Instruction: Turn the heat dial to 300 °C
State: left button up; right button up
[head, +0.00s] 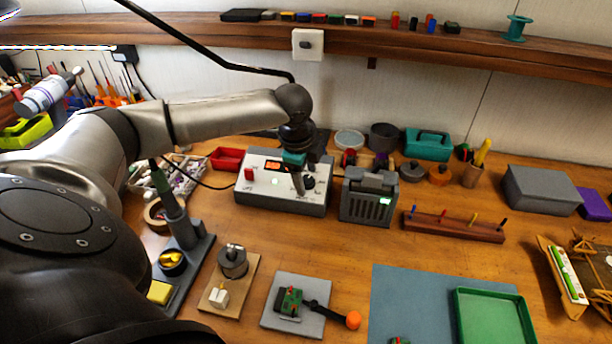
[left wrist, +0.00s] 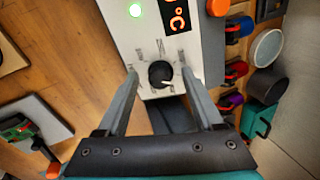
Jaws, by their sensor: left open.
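The heat dial (head: 309,182) is a small black knob on the sloping front of a white and grey station box (head: 265,200). In the left wrist view the dial (left wrist: 161,74) shows a pale pointer mark, and tick marks with small unreadable labels surround it. My left gripper (head: 299,184) is at the box front, pointing down. In the left wrist view its fingers (left wrist: 159,71) are open, one on each side of the dial, with visible gaps. The lit display (left wrist: 177,15) shows °C; its full number is cut off. My right gripper is not in view.
A green light (left wrist: 136,10) glows on the box, and a red switch (head: 249,174) sits at its left. A grey unit (head: 367,200) stands close to the right of the box. A soldering iron stand (head: 185,250) is at left. Bare wood lies in front of the box.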

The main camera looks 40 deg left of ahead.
pick_arm(q)
grip_shut()
dwell(0.6)
